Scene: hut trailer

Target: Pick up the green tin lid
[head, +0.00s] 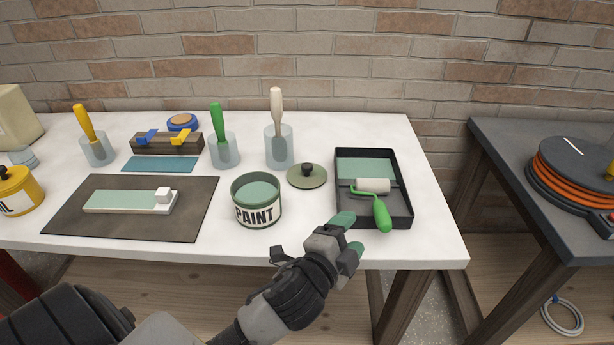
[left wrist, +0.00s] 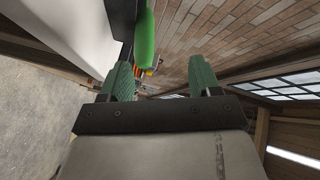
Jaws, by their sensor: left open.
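The green tin lid (head: 307,176) is a round olive-green disc with a dark knob on top. It lies flat on the white table, between the open paint tin (head: 256,200) and the black roller tray (head: 405,206). My left gripper (head: 352,232) is at the table's front edge, in front of the lid and close to the tray's near left corner. Its green fingers are apart, with nothing seen between them. The left wrist view also shows the left gripper (left wrist: 160,82) open; the lid cannot be made out there. My right gripper is in neither view.
The green-handled roller (head: 381,212) lies in the tray near my left gripper; its handle also shows in the left wrist view (left wrist: 145,35). Glass jars with brushes (head: 279,150) stand behind the lid. A dark mat (head: 200,222) lies left. Bare white table (head: 325,205) is in front of the lid.

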